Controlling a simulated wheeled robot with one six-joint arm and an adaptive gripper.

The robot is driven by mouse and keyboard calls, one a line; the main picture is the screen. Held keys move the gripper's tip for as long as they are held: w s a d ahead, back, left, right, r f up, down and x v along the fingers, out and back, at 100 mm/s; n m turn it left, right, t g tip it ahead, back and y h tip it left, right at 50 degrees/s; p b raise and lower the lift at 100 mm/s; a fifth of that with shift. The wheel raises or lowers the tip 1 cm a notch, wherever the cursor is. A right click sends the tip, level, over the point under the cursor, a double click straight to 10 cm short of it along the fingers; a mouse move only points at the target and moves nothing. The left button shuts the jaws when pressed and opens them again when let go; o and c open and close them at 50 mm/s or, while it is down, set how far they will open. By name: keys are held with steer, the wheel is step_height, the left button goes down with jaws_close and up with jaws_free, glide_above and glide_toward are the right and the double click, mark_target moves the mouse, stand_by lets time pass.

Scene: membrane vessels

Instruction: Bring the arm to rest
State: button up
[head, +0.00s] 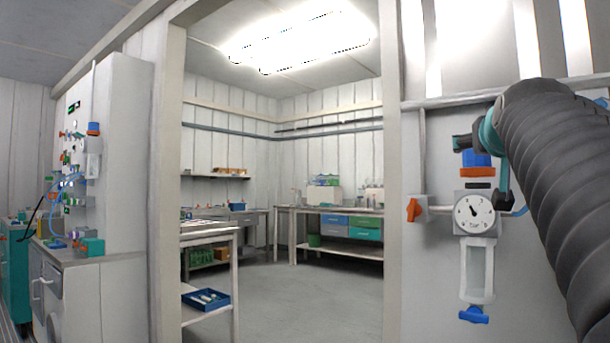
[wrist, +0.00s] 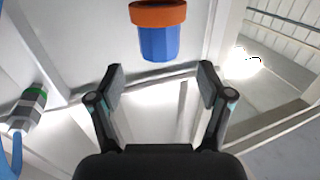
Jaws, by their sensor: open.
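My gripper (wrist: 162,80) is open in the wrist view, its two dark fingers spread with nothing between them. A blue knob with an orange collar (wrist: 158,35) shows beyond the fingertips, apart from them. In the head view my arm comes in from the right edge, and its end is in front of the wall panel with the pressure gauge (head: 474,212). The gripper's fingers are mostly hidden there behind my arm. A blue part (head: 477,159) sits above the gauge, close to the arm's end.
An orange valve handle (head: 414,210) is left of the gauge, and a clear vessel with a blue bottom knob (head: 473,315) hangs below it. A doorway opens in the middle, with a blue tray (head: 205,299) on a cart shelf. The floor (head: 290,290) inside is clear.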

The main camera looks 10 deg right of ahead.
steer(key=a+f+n+g+y, duration=0.1)
steer(key=a+f+y, duration=0.1)
steer(key=a+f, duration=0.5)
steer(key=a+f+n+g+y, duration=0.1)
steer(key=a+f+g+y, duration=0.2)
steer(key=f, duration=0.8)
steer(key=a+f+n+y, duration=0.1)
steer(key=a+f+y, duration=0.1)
steer(key=a+f, duration=0.55)
steer(key=s+a+f+n+g+y, duration=0.1)
steer(key=s+a+f+g, duration=0.1)
steer(key=s+f, duration=0.3)
steer(key=s+a+f+n+g, duration=0.1)
steer(key=s+a+f, duration=0.3)
steer(key=f, duration=0.9)
steer(key=s+a+f+n+g+y, duration=0.1)
steer(key=s+a+f+g, duration=0.1)
steer(key=s+f, duration=0.3)
step_height(320, 180, down, 4)
steer(key=shift+s+a+f+g+y, duration=0.15)
steer(key=shift+s+a+g+y, duration=0.2)
steer(key=shift+a, duration=0.25)
